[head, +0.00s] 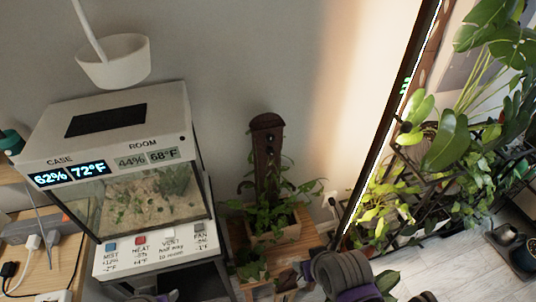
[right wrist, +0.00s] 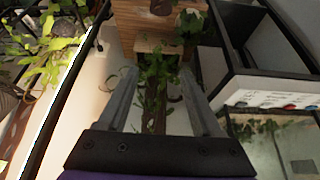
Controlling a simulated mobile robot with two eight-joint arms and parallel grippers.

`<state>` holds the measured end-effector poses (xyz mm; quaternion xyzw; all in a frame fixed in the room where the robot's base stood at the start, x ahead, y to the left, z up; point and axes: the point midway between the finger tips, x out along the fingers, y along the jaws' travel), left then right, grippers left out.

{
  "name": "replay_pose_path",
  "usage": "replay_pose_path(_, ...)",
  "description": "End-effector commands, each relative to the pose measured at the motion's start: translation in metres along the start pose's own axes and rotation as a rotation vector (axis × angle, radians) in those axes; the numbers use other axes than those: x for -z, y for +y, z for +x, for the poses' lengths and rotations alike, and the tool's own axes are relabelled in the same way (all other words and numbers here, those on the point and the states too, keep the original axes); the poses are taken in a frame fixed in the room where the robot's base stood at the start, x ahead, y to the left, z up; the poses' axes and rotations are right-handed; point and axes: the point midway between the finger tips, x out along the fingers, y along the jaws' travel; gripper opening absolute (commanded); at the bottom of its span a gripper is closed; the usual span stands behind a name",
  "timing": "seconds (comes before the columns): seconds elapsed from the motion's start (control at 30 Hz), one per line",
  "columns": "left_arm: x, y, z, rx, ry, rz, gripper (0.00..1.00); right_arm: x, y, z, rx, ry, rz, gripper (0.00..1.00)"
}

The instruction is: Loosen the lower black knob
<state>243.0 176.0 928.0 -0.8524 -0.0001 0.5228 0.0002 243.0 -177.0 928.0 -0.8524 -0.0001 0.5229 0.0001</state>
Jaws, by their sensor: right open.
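A dark brown wooden post (head: 267,165) stands upright in a planter (head: 285,230) against the wall, with leaves around its lower part. Small dark spots show on its front, and I cannot tell clearly which is the lower black knob. My right gripper (right wrist: 157,73) is open and empty in the right wrist view. Its two grey fingers are spread, with the post (right wrist: 154,110) and the green plant (right wrist: 160,65) seen between and beyond them. In the head view my right arm is low, right of the planter.
A terrarium (head: 150,205) with lit displays stands left of the planter on a white stand (head: 150,255) with labelled buttons. A power strip (head: 30,230) lies far left. Large leafy plants (head: 440,140) and a lit frame (head: 395,115) fill the right.

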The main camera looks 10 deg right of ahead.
Motion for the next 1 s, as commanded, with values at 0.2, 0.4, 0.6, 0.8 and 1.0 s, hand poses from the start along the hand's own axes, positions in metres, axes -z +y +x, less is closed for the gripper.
replay_pose_path(0.2, -0.001, 0.000, 0.001, 0.000, -0.001, 0.000, 0.50, 0.056, -0.017, 0.022, 0.094, 0.156, 0.324, 0.66)
replay_pose_path(0.4, -0.001, 0.000, 0.001, 0.000, -0.001, 0.000, 0.50, 0.120, -0.031, 0.044, 0.264, 0.321, 0.747, 0.66)
replay_pose_path(0.6, -0.002, 0.000, 0.002, 0.000, -0.002, 0.000, 0.50, 0.184, -0.038, 0.066, 0.567, 0.468, 1.300, 0.66)
replay_pose_path(0.8, -0.003, 0.000, 0.003, 0.000, -0.002, 0.000, 0.50, 0.221, -0.028, 0.081, 0.947, 0.530, 1.811, 0.66)
replay_pose_path(1.0, -0.004, 0.000, 0.004, 0.000, -0.003, 0.000, 0.50, 0.230, -0.014, 0.087, 1.233, 0.524, 2.104, 0.66)
